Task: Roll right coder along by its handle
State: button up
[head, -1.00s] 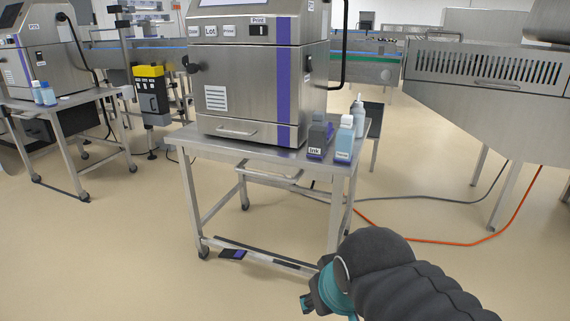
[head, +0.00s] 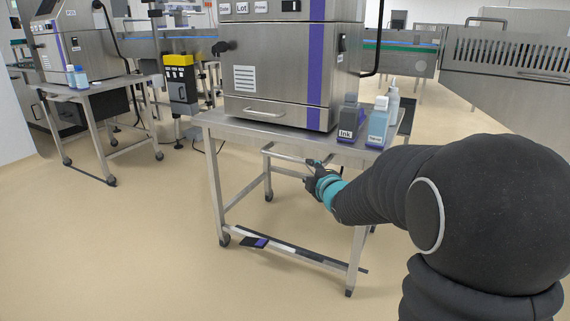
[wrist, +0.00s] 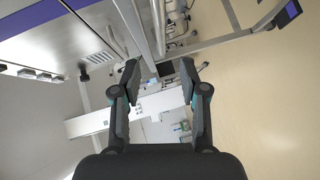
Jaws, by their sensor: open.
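The right coder (head: 290,70) is a steel cabinet with a purple stripe, standing on a wheeled steel cart (head: 213,185). A bar-like handle (head: 285,156) shows under the cart's front table edge. My gripper (head: 313,168) is at the right end of that handle, below the tabletop, and seems close to it. In the wrist view my gripper (wrist: 160,82) is open, with nothing between its fingers. Steel bars of the cart lie beyond the fingertips there; I cannot tell which is the handle. My forearm hides the cart's right side in the head view.
An ink bottle (head: 349,122) and a light blue bottle (head: 377,124) stand at the tabletop's right corner. A left coder (head: 75,50) stands on its own cart (head: 100,90). A yellow-topped black unit (head: 180,80) stands between. The floor (head: 120,250) in front is clear.

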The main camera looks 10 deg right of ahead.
aim_at(293, 160)
jog(key=shift+n+y, duration=0.3)
jog(key=shift+n, duration=0.2)
jog(key=x, duration=1.5)
jog(key=shift+p, duration=0.35)
grip_shut()
